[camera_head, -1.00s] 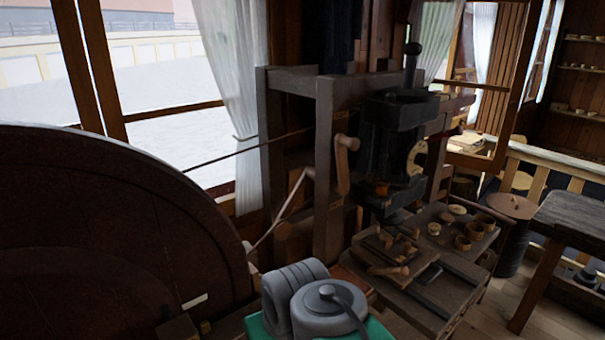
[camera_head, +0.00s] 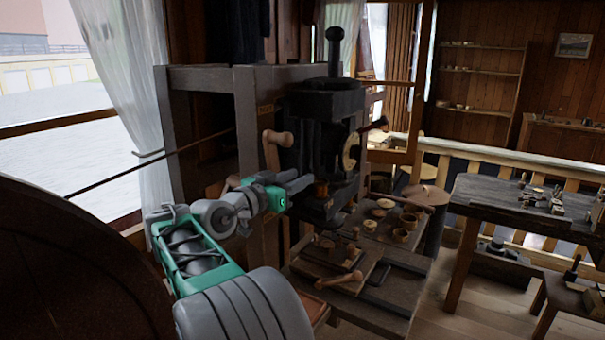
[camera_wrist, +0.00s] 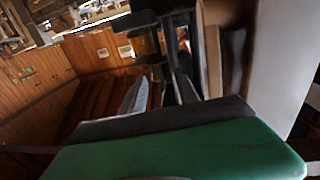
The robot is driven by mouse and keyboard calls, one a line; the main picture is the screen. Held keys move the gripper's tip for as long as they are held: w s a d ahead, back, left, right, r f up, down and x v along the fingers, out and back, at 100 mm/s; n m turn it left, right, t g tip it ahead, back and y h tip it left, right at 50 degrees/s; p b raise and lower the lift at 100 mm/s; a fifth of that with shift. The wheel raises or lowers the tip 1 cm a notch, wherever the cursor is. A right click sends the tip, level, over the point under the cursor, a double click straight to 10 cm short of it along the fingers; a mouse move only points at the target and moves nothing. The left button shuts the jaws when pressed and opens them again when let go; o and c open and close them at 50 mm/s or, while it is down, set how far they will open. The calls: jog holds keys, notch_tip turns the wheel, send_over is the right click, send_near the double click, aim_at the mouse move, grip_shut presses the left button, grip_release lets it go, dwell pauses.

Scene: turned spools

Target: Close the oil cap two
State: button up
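I cannot single out the oil cap by its number. A small amber-orange fitting (camera_head: 321,188) sits low on the front of the black machine head (camera_head: 325,130); whether it is an oil cap, and whether any lid on it is open, is too small to tell. My gripper (camera_head: 303,180) reaches toward the machine head from the left, close to the amber fitting in the picture. In the wrist view my gripper (camera_wrist: 160,88) has its two fingers apart with nothing seen between them. Dark machine parts show beyond the fingers, blurred.
A wooden crank handle (camera_head: 277,140) juts out just above my gripper. Below the machine, a bench (camera_head: 345,290) holds wooden cups, discs and a mallet-like tool. A large dark wheel (camera_head: 70,270) fills the lower left.

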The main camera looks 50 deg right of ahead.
jog(key=d, duration=0.2)
jog(key=d+p, duration=0.1)
jog(key=d, duration=0.1)
jog(key=d+p, duration=0.1)
jog(key=d, duration=0.1)
jog(key=shift+s+d+r, duration=0.1)
jog(key=shift+s+d, duration=0.1)
jog(key=shift+s, duration=0.15)
jog(key=shift+c, duration=0.4)
grip_shut()
